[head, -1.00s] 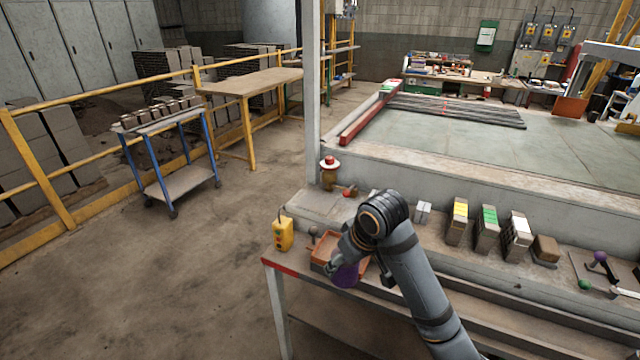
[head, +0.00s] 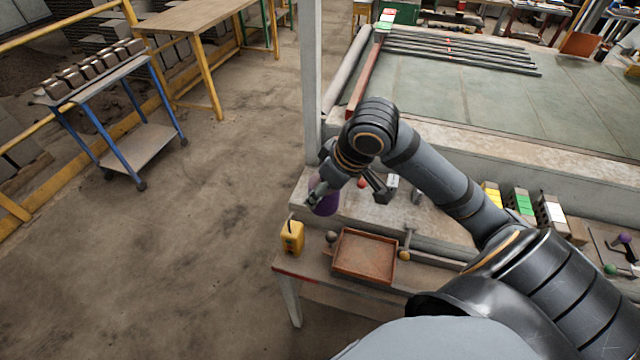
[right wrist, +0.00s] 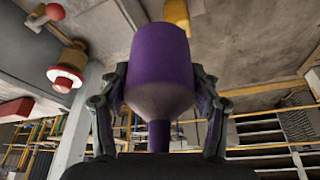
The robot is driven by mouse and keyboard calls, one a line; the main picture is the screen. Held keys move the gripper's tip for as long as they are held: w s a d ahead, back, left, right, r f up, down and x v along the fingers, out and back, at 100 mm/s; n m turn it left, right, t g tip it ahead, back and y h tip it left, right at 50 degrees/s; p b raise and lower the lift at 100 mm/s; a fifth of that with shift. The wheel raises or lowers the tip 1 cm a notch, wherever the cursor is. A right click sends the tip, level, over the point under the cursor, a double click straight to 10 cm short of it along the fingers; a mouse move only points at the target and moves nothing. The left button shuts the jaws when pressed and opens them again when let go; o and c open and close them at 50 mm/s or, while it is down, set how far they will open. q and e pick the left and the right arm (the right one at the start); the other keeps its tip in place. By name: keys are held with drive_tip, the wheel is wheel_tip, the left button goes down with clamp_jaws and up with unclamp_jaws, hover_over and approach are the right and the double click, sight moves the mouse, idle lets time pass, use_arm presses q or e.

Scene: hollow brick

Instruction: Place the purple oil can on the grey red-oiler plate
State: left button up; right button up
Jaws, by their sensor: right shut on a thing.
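The purple oil can (head: 325,203) is in my right gripper (head: 322,186), at the left end of the grey bench ledge. In the right wrist view the can (right wrist: 160,70) sits between the two fingers of the gripper (right wrist: 160,105), with its narrow neck towards the palm. The can looks held above the surface. A red-capped oiler (right wrist: 66,77) shows at the left of the right wrist view, beside the can and apart from it. My arm hides that oiler in the head view. I cannot make out the grey plate's outline clearly. My left gripper is out of view.
A yellow control box (head: 292,236) and a rust-coloured tray (head: 364,256) are on the lower bench in front. A red ball knob (head: 362,183) is just right of the gripper. A grey post (head: 312,80) rises behind. Coloured blocks (head: 520,203) stand to the right.

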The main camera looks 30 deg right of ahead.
drive_tip(key=shift+w+d+f+p, duration=0.15)
drive_tip(key=shift+w+d+f, duration=0.1)
drive_tip(key=shift+w+d, duration=0.25)
drive_tip(key=shift+w+d+f+p, duration=0.15)
drive_tip(key=shift+w+d+f, duration=0.1)
drive_tip(key=shift+w+d, duration=0.2)
drive_tip(key=w+d+f, duration=0.2)
drive_tip(key=w+d+f+p, duration=0.1)
drive_tip(key=w+d+f, duration=0.1)
drive_tip(key=w+f, duration=0.1)
drive_tip(key=w+d+f, duration=0.1)
drive_tip(key=w+f, duration=0.2)
drive_tip(key=shift+w+d+p, duration=0.25)
drive_tip(key=shift+d+p, duration=0.05)
drive_tip(key=shift+d, duration=0.1)
drive_tip(key=shift+w+d+f, duration=0.1)
drive_tip(key=shift+w+f, duration=0.1)
wheel_tip(320, 180, down, 4)
drive_tip(key=shift+w+d+r+p, duration=0.1)
drive_tip(key=shift+r+p, duration=0.15)
drive_tip(key=shift+p, duration=0.4)
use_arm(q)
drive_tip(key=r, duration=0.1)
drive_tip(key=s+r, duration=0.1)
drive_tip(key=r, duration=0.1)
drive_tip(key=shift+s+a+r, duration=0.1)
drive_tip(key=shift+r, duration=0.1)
use_arm(e)
drive_tip(key=shift+f, duration=0.1)
